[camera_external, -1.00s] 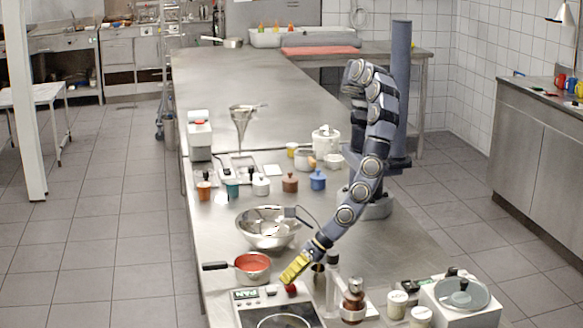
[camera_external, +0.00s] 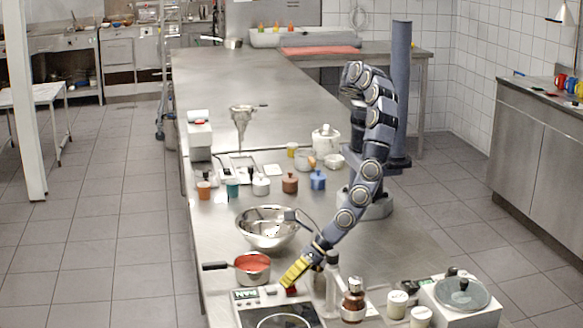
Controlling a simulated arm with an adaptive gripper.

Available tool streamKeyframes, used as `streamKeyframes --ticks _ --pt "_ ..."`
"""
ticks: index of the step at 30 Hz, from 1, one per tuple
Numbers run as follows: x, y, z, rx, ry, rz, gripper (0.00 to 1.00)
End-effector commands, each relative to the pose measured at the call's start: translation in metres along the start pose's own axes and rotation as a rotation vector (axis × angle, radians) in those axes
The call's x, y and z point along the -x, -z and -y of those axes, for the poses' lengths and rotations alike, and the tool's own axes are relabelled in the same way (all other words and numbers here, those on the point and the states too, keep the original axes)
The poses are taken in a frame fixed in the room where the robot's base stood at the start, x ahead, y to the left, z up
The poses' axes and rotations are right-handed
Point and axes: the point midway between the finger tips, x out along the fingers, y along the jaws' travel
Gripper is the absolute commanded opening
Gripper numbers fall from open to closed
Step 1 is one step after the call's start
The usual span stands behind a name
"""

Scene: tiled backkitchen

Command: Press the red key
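The red key (camera_external: 291,291) is a small red piece at the right end of the panel of a white hob-like appliance (camera_external: 246,306) marked "PAN", at the bottom of the view. My gripper (camera_external: 288,281) has yellow fingers and points down and left. Its tips are right at the red key and cover part of it. I cannot tell whether they touch it. The yellow fingers look close together, but the gap between them does not show clearly.
A saucepan (camera_external: 254,268) with red contents and a steel bowl (camera_external: 266,228) stand just behind the appliance. A clear bottle (camera_external: 331,284) and a brown bottle (camera_external: 353,303) stand close on the right. The counter's far half is mostly clear.

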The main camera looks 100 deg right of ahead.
Motion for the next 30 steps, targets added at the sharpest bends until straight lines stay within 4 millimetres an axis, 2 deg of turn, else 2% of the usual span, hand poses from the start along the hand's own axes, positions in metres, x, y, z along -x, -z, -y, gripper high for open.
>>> streamKeyframes --ticks 8,30 --pt "0.000 0.000 0.000 0.000 0.000 0.001 0.00" --pt "0.017 -0.012 -0.012 -0.001 -0.001 0.002 0.00"
